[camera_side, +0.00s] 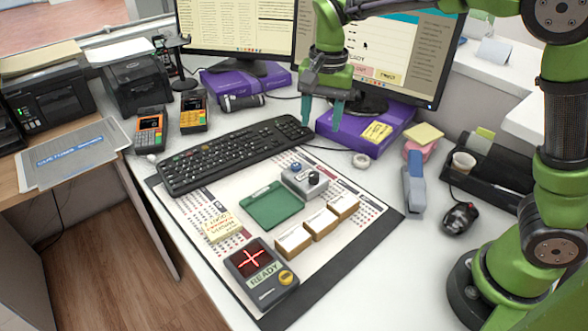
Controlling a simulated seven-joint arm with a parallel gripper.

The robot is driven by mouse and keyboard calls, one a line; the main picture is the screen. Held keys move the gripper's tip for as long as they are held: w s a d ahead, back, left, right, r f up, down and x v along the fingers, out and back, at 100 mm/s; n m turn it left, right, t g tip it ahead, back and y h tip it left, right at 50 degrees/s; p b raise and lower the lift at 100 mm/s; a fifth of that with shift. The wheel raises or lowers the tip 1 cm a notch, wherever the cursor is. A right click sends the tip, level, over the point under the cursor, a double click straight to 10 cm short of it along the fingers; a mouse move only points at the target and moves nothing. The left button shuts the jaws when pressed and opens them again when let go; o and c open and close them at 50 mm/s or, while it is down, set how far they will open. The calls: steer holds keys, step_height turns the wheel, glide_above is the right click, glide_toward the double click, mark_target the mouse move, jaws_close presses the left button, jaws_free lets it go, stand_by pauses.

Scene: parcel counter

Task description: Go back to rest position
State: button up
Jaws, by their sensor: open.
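My gripper (322,112) hangs from my green arm at the upper middle of the side view. Its two teal fingers point down and are apart, with nothing between them. It is in front of the right monitor, near the right end of the black keyboard (235,155) and left of a purple box (366,130). I cannot tell its exact height above the counter.
A stapler (413,185), mouse (460,218) and black organizer (490,170) stand right.

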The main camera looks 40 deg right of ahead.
steer(key=shift+r, duration=1)
steer(key=s+d+r+n+t, duration=0.1)
steer(key=s+d+n+t, duration=0.1)
steer(key=s, duration=0.7)
steer(key=s+d+r+n+t+y, duration=0.1)
steer(key=s+n+t, duration=0.3)
steer(key=s, duration=0.5)
steer(key=shift+s+d+r+n+t+y, duration=0.15)
steer(key=shift+d+r+n+t+y, duration=0.2)
steer(key=shift+r, duration=0.2)
